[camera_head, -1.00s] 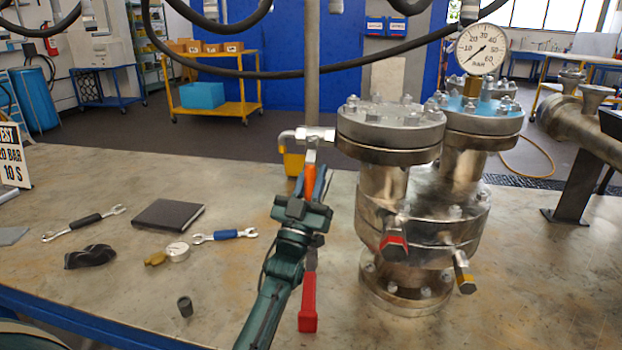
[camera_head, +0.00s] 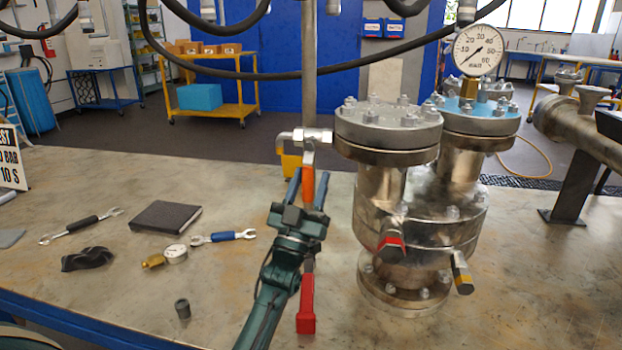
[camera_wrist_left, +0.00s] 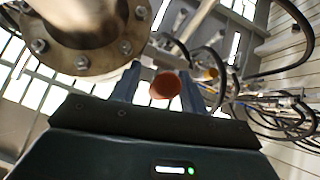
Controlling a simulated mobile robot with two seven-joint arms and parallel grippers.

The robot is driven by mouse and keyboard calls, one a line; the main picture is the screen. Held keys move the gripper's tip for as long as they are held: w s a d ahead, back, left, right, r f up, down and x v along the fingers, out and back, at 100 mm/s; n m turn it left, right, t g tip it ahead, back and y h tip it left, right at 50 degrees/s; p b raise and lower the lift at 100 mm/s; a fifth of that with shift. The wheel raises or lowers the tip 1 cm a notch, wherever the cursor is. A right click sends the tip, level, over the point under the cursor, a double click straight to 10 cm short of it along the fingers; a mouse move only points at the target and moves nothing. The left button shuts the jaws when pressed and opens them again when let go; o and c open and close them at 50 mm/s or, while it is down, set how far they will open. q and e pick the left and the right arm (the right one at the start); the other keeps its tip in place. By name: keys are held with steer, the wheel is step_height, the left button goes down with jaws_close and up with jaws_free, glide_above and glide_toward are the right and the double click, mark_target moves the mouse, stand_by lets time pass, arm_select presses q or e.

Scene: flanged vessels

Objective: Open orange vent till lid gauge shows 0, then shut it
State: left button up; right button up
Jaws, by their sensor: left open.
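The orange vent handle (camera_head: 308,186) hangs straight down from a metal valve fitting (camera_head: 305,136) beside the left vessel's lid (camera_head: 388,128). My left gripper (camera_head: 309,190) is open, with one finger on each side of the handle. In the left wrist view the handle's round orange end (camera_wrist_left: 165,86) shows between the fingers, with space at both sides. The lid gauge (camera_head: 479,50) has a white dial marked up to 60 bar. Its needle points to the lower left, at or near 0. My right gripper is not in view.
A red handle (camera_head: 306,304) hangs below my gripper. Red-tipped (camera_head: 391,243) and yellow-tipped (camera_head: 462,272) handles stick out from the vessels. Wrenches, a black notebook (camera_head: 166,216), a small loose gauge (camera_head: 175,253) and a dark cloth (camera_head: 87,259) lie on the bench at left.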

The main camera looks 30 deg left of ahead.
arm_select(q)
steer(key=v, duration=1.2)
steer(key=shift+b, duration=0.3)
